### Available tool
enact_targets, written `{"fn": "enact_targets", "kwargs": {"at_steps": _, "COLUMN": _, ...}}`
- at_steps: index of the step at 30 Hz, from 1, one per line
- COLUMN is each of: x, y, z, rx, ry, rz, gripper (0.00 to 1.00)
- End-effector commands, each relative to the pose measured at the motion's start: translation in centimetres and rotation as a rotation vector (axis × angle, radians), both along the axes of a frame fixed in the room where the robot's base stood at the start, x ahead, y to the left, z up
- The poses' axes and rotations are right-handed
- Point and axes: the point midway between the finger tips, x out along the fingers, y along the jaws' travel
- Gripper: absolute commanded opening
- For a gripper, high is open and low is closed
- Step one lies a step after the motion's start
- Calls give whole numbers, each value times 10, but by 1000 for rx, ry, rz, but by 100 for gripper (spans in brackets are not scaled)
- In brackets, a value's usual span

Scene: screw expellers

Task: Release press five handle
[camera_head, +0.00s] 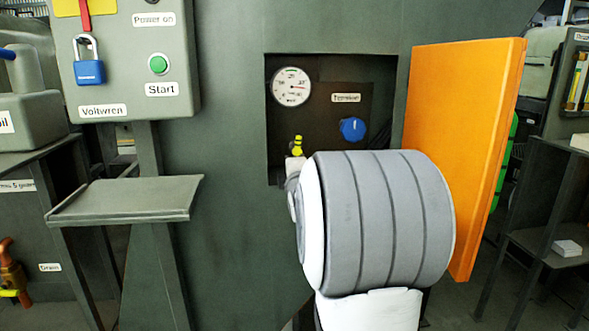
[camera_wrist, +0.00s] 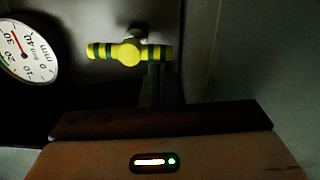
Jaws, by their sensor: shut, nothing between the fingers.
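The handle is a yellow bar with dark bands and a round yellow hub (camera_wrist: 130,53). It lies level across the wrist view, with a grey stem behind it. In the head view the handle (camera_head: 298,147) shows small inside a dark recess, its lower part close to my arm. My gripper (camera_wrist: 163,80) is shut and empty. Its dark fingers rise just below the right end of the handle in the wrist view; I cannot tell whether they touch it. In the head view my grey and white arm hides the gripper.
A round gauge (camera_head: 291,86) and a blue knob (camera_head: 353,129) sit in the recess (camera_head: 330,66). An open orange door (camera_head: 463,150) stands right of my arm. A control box (camera_head: 125,60) and a small shelf (camera_head: 125,197) are at left.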

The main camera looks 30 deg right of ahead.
Motion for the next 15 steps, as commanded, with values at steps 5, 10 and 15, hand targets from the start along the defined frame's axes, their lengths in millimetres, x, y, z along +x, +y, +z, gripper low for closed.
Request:
{"fn": "enact_targets", "kwargs": {"at_steps": 5, "x": 0, "y": 5, "z": -2, "rx": 1, "ry": -2, "rz": -2, "gripper": 0}}
{"fn": "enact_targets", "kwargs": {"at_steps": 10, "x": 0, "y": 27, "z": -2, "rx": -1, "ry": -4, "rz": -5, "gripper": 0}}
{"fn": "enact_targets", "kwargs": {"at_steps": 15, "x": -30, "y": 47, "z": 7, "rx": -1, "ry": -1, "rz": -10, "gripper": 0}}
